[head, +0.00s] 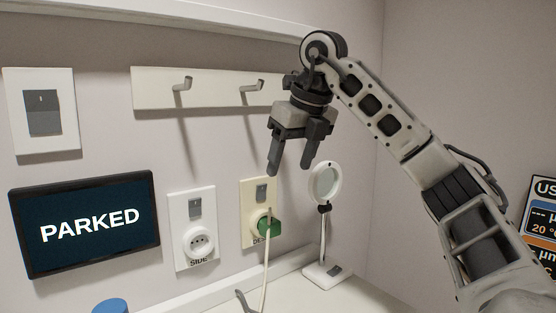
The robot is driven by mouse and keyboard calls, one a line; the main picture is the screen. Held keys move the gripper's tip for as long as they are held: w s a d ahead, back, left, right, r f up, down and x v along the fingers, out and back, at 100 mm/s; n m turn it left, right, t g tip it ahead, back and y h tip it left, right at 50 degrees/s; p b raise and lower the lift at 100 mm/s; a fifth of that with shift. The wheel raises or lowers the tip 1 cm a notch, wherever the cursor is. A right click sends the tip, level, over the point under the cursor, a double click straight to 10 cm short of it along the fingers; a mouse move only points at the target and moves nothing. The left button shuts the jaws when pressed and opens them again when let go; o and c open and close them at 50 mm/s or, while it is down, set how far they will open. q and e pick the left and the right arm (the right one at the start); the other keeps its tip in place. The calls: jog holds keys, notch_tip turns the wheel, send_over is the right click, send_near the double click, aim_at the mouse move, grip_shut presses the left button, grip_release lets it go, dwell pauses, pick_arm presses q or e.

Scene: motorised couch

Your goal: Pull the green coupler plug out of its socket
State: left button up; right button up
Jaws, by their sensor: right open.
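The green coupler plug (269,227) sits in the round socket on the cream wall plate (246,211), with a pale cable (265,275) hanging down from it. A small grey switch (261,193) is on the plate above it. My right gripper (290,168) is open and empty, fingers pointing down, above the plug and apart from it. My left gripper is not in view.
A white plate labelled SIDE with an empty socket (199,241) is left of the plug. A magnifier on a stand (325,184) stands close on the right. A hook rail (215,88) is above. A PARKED screen (88,224) and a blue cylinder (110,306) are at left.

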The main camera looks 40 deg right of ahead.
aim_at(274, 223)
jog(key=b+x, duration=0.2)
jog(key=x, duration=1.3)
jog(key=shift+d+f, duration=0.1)
jog(key=shift+f, duration=0.15)
jog(key=shift+s, duration=0.1)
jog(key=c, duration=1.1)
